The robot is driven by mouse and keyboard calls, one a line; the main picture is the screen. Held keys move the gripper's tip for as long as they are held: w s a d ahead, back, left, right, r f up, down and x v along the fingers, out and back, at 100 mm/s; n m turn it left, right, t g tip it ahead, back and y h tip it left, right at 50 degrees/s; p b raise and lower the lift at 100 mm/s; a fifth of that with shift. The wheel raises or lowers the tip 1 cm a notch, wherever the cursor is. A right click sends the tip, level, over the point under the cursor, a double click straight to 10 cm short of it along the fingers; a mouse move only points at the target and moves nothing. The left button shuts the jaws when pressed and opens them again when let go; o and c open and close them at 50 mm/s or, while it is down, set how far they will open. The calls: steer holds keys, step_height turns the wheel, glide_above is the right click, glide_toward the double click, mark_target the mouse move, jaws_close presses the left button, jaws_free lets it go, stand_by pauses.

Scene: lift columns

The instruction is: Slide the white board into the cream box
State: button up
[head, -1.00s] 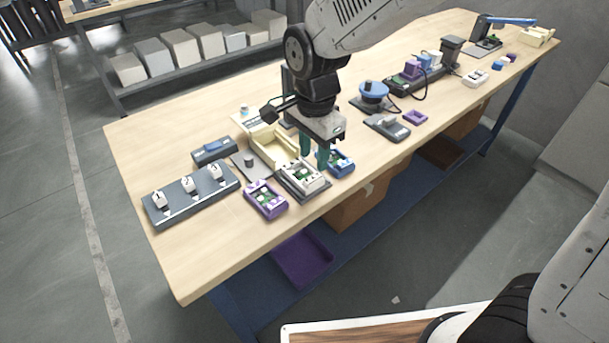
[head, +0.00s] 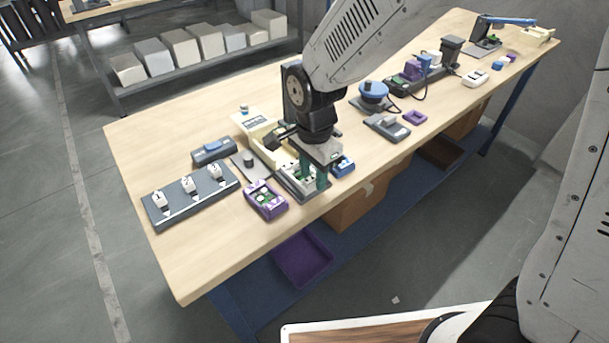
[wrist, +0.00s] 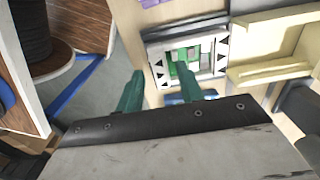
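The white board (head: 287,180) is a small white frame with green inside, lying on a dark pad on the bench. In the wrist view the white board (wrist: 155,48) shows black triangles along its sides. The cream box (head: 262,135) stands just behind it, and its cream walls (wrist: 262,70) are right of the board in the wrist view. My gripper (head: 313,179) is open, its two green fingers pointing down at the board and partly hiding it. In the wrist view one finger of my gripper (wrist: 161,67) is left of the board and the other overlaps it. Contact cannot be told.
A purple tray (head: 264,201) sits close left of the board, and a blue tray (head: 343,166) close right. A grey strip with three white switches (head: 188,196) is further left. A grey device (head: 386,127) lies to the right. The bench's front edge (head: 235,264) is clear.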

steer(key=c, duration=0.7)
steer(key=shift+o, duration=0.2)
steer(key=shift+w+a, duration=0.95)
steer(key=shift+w, duration=0.45)
steer(key=shift+w+a, duration=0.95)
steer(key=shift+w, duration=0.5)
steer(key=shift+w+a, duration=0.95)
steer(key=shift+w, duration=0.45)
steer(key=o, duration=0.7)
steer(key=shift+o, duration=0.2)
steer(key=shift+r, duration=0.1)
steer(key=shift+r, duration=2.95)
